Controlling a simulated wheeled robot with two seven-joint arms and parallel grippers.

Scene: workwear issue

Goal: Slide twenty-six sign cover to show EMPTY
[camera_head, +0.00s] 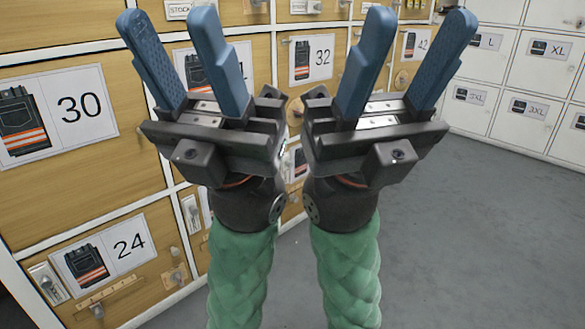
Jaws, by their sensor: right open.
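My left gripper (168,19) is raised in front of the wooden locker wall, with its two blue fingers spread and nothing between them. My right gripper (419,19) is beside it on the right, also open and empty. No number 26 can be read. To the right of locker 24 (129,245), my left gripper and arm hide most of a door. A small white sign plate (191,214) and a sliver of a label show at that door's left edge. I cannot tell what the plate reads.
Signs for locker 30 (80,109) and locker 32 (321,50) show on other doors. Locker 24 has a sign plate (48,284) and a wooden rail with knobs (109,297). White size-marked lockers (541,70) stand at right. The grey floor (470,240) there is clear.

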